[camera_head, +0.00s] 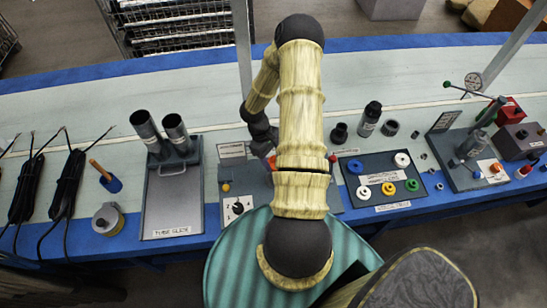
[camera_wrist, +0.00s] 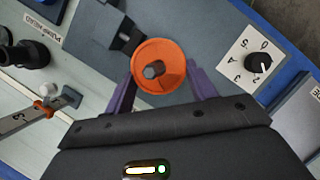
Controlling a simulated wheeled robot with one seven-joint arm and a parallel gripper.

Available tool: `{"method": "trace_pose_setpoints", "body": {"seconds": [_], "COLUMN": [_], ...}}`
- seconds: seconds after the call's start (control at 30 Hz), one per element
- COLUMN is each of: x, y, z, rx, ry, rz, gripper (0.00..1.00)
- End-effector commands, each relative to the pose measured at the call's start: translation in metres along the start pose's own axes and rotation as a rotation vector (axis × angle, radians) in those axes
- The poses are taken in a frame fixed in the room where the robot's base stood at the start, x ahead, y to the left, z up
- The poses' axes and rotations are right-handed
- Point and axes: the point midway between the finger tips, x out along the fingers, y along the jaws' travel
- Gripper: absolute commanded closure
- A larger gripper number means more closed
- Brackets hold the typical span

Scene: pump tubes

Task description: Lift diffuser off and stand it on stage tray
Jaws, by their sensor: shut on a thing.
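An orange round piece (camera_wrist: 160,66) with a dark hole in its middle, which looks like the diffuser, sits between the two purple fingers of my gripper (camera_wrist: 160,84) in the wrist view. My gripper is shut on it. The piece is over the grey-blue plate with the dial; I cannot tell whether it still touches anything below. In the head view my arm hides the gripper and most of this spot. A dark tray (camera_head: 404,170) with white, yellow, green and blue rings, probably the stage tray, lies right of my arm; its label is too small to read.
A black dial (camera_wrist: 258,62) on a white scale is beside the gripper, also seen in the head view (camera_head: 238,207). A tube tray (camera_head: 172,215) with two tubes stands left. Black bottles (camera_head: 370,118) stand behind the ring tray. A stand (camera_head: 462,165) with instruments is far right.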

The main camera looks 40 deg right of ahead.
Motion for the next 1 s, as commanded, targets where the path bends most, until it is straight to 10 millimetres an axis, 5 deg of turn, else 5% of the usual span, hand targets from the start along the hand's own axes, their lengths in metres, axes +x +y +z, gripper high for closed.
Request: {"method": "trace_pose_setpoints", "body": {"seconds": [1.0], "x": [-0.040], "y": [0.000], "z": [0.016], "rx": [0.001], "ry": [0.000], "rz": [0.001], "gripper": [0.77]}}
